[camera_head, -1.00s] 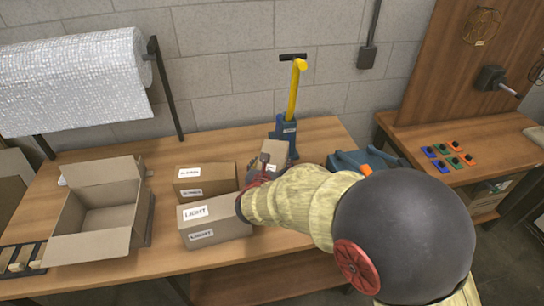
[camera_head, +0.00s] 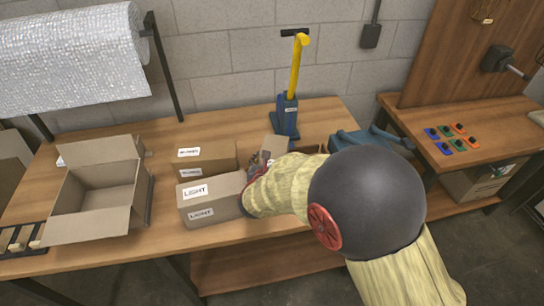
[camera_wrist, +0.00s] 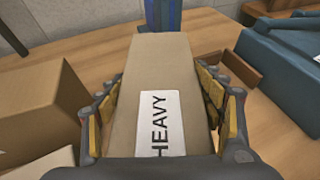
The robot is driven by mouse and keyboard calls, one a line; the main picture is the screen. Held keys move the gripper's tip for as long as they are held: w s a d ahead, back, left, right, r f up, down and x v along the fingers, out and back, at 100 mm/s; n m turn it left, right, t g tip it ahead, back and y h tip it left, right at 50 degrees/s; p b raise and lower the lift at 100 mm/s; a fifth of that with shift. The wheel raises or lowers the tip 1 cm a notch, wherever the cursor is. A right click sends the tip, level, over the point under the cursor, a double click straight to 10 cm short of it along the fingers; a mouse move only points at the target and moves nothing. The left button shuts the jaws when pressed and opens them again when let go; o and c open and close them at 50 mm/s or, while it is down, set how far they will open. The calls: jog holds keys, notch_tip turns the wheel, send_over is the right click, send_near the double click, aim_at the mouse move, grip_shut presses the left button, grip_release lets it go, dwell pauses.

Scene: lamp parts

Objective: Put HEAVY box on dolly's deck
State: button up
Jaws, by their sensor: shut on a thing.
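The HEAVY box (camera_wrist: 160,70) is a brown carton with a white label, upright between the fingers of my gripper (camera_wrist: 160,115) in the wrist view. My gripper is shut on it, with a finger on each side. In the head view the top of the box (camera_head: 276,147) shows just past my gripper (camera_head: 262,165), partly hidden by my arm. I cannot tell whether the box touches the table. I cannot make out the dolly's deck for certain; a blue upright with a yellow handle (camera_head: 289,112) stands behind the box.
The LIGHT box (camera_head: 210,202) and another labelled carton (camera_head: 207,158) stand left of my gripper. An open empty carton (camera_head: 98,190) is farther left. A blue case (camera_head: 365,143) lies to the right. A brown tray-like piece (camera_wrist: 240,70) is close right of the held box.

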jog(key=shift+w+r, duration=0.1)
jog(key=shift+r, duration=0.05)
jog(key=o, duration=2.1)
jog(key=shift+f, duration=0.2)
